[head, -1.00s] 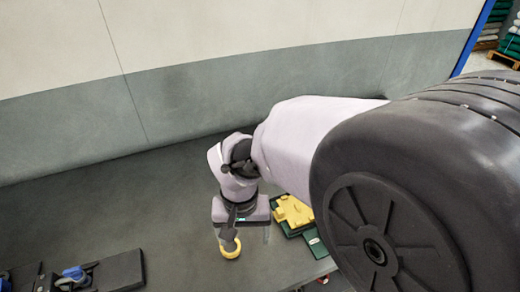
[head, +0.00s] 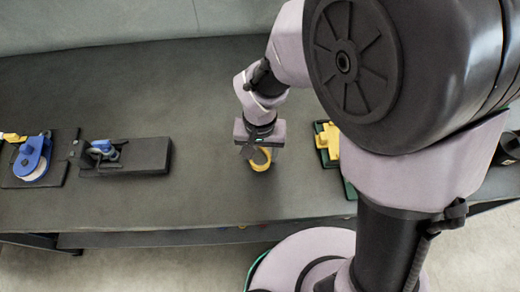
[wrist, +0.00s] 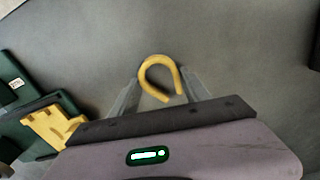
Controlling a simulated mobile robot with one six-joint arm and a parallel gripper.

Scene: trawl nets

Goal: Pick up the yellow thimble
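The yellow thimble (head: 261,160), a rounded loop, is directly below my gripper (head: 260,158) in the head view, over the grey table. In the wrist view the thimble (wrist: 150,66) sits between the two fingertips (wrist: 160,80), its curved end away from the gripper body. The fingers are drawn in along both sides of it and appear shut on it. Whether the thimble clears the table or still rests on it cannot be told.
A green case with a yellow insert (head: 328,141) lies just right of the gripper; it also shows in the wrist view (wrist: 50,125). A black board with a blue-grey fitting (head: 150,155) and a board with a blue pulley (head: 35,158) lie left. The table (head: 205,130) between is clear.

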